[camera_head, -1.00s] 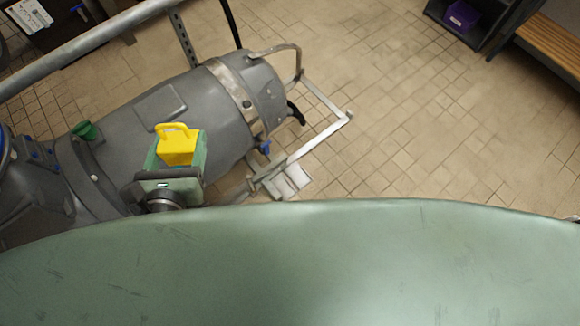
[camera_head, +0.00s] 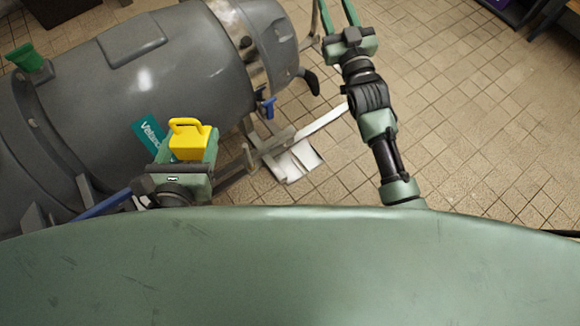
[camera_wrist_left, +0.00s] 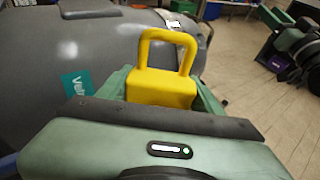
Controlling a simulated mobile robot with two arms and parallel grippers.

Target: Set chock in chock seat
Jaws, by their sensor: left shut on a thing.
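The yellow chock (camera_head: 189,141), a block with a loop handle, is held upright between the green fingers of my left gripper (camera_head: 186,150). It also shows in the left wrist view (camera_wrist_left: 163,85), handle up, with its lower part hidden by my gripper. My left gripper is shut on it, in front of the large grey tank. My right gripper (camera_head: 336,12) is at the top middle, its two green fingers apart and empty, their tips near the picture edge. I cannot make out a chock seat for certain.
The grey tank (camera_head: 140,90) fills the upper left, close behind the chock. A metal frame (camera_head: 325,122) and a pale plate (camera_head: 294,160) lie right of my left gripper. A blue handle (camera_head: 268,106) sticks out from the tank. Tiled floor (camera_head: 455,110) is open at right.

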